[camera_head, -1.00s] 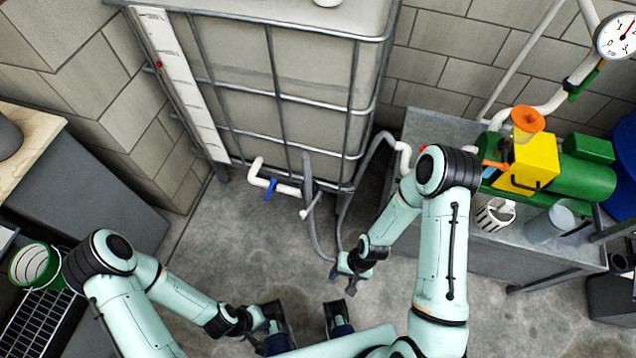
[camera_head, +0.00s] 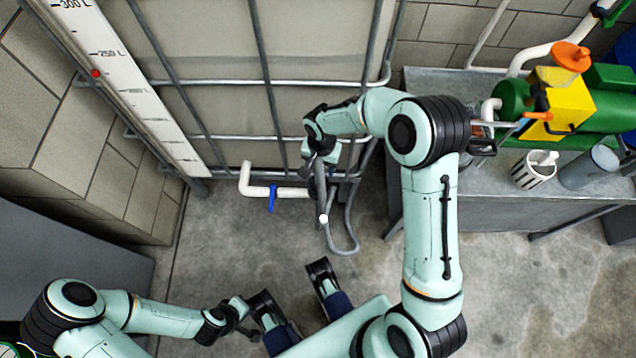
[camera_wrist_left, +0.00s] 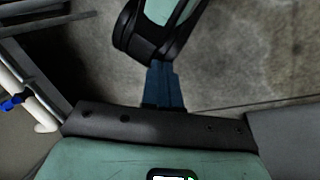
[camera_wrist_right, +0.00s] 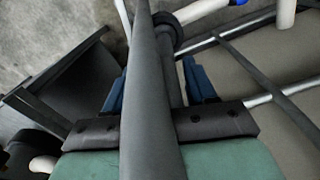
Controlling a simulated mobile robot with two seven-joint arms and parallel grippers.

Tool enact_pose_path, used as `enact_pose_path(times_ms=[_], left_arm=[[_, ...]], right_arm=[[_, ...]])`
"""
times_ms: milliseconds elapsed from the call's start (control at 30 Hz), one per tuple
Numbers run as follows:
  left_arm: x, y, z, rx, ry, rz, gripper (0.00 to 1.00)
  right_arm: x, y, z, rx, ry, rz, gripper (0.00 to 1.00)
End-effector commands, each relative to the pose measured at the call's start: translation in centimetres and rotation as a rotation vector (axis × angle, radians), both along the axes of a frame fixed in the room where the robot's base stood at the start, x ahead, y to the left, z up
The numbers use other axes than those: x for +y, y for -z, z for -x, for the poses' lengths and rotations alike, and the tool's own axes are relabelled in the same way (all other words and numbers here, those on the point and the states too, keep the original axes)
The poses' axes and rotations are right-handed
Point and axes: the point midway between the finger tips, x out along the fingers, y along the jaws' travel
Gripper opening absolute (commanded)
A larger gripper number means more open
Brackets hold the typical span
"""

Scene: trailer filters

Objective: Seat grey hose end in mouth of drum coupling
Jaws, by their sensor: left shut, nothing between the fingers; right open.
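The grey hose (camera_head: 343,246) hangs in a loop beside the caged tank, with one side rising towards my right gripper (camera_head: 322,158). In the right wrist view the hose (camera_wrist_right: 150,110) runs lengthwise across the palm, close to the camera. The right gripper's blue fingers (camera_wrist_right: 155,88) stand apart on either side of it. A black ring (camera_wrist_right: 165,32) at the end of a white pipe shows beyond the fingers; whether it is the drum coupling I cannot tell. The hose end is not clearly visible. My left gripper (camera_head: 246,304) is shut and empty, low over the floor; its fingers (camera_wrist_left: 165,86) are together.
The caged tank (camera_head: 310,50) stands at the back, with a white pipe (camera_head: 292,192) and blue valve handle (camera_head: 272,197) at its foot. A grey bench (camera_head: 490,205) on the right carries a green and yellow pump (camera_head: 562,105). Bare floor (camera_head: 220,240) lies between.

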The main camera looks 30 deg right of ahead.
Motion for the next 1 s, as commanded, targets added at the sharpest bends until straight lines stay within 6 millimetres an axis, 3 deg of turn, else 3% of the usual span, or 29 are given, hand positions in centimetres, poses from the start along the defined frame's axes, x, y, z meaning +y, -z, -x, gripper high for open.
enact_pose_path(times_ms=[267,500,767,933,1000], left_arm=[[0.4,0.6,-0.7,-0.018,-0.008,-0.008,0.00],[1.1,1.8,-2.2,-0.058,-0.026,-0.028,0.00],[1.2,1.8,-2.4,-0.064,-0.027,-0.031,0.00],[1.2,1.8,-2.4,-0.063,-0.027,-0.031,0.00],[1.2,1.8,-2.4,-0.064,-0.026,-0.031,0.00]], right_arm=[[0.2,1.9,0.0,0.003,-0.001,-0.001,0.56],[0.6,5.5,-0.1,0.001,-0.001,-0.001,0.56],[0.6,5.8,-0.2,-0.001,-0.001,-0.001,0.56],[0.6,5.8,-0.2,-0.001,-0.001,-0.002,0.03],[0.6,5.8,-0.2,-0.001,-0.001,-0.002,0.00]])
